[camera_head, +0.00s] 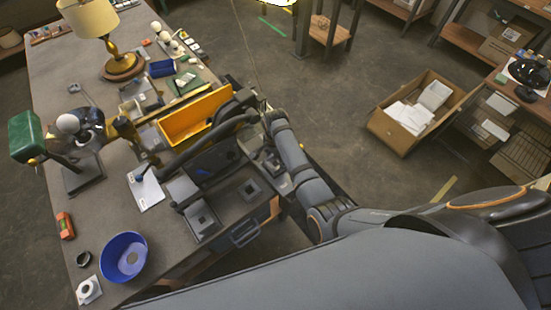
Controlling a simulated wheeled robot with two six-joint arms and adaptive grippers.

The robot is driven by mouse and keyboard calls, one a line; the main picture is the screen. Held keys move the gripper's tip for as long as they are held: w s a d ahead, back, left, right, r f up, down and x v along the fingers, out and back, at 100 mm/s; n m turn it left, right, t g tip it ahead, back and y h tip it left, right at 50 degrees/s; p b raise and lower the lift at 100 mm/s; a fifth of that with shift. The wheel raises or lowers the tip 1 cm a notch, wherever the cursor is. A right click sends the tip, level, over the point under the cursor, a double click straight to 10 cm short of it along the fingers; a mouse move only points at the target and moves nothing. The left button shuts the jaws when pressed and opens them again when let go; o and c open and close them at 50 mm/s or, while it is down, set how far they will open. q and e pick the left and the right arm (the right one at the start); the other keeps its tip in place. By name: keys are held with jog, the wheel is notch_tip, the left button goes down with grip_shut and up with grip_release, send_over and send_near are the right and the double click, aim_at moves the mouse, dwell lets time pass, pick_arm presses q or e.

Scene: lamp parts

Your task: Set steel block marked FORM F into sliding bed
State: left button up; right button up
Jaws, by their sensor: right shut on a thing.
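Several grey steel blocks with square recesses are near the table's right edge: one block (203,220) in front, another block (251,190) to its right. No marking is legible, so I cannot tell which is FORM F. A dark machine with a curved arm (212,136) stands behind them; the sliding bed appears to be its grey lower part (182,190). My right gripper (263,152) is low at the table's right edge, beside the machine, shut on a grey block that is mostly hidden by my wrist. My left gripper is not in view.
A yellow bin (195,114) stands behind the machine. A blue bowl (124,256), a white sheet (146,189) and a brass lamp (120,62) are on the table (100,215). A cardboard box (412,118) is on the floor at right.

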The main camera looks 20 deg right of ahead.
jog(key=shift+f, duration=0.55)
jog(key=shift+f, duration=0.2)
dwell(0.8)
jog(key=o, duration=1.6)
notch_tip(320, 180, up, 8)
jog(key=shift+f, duration=0.25)
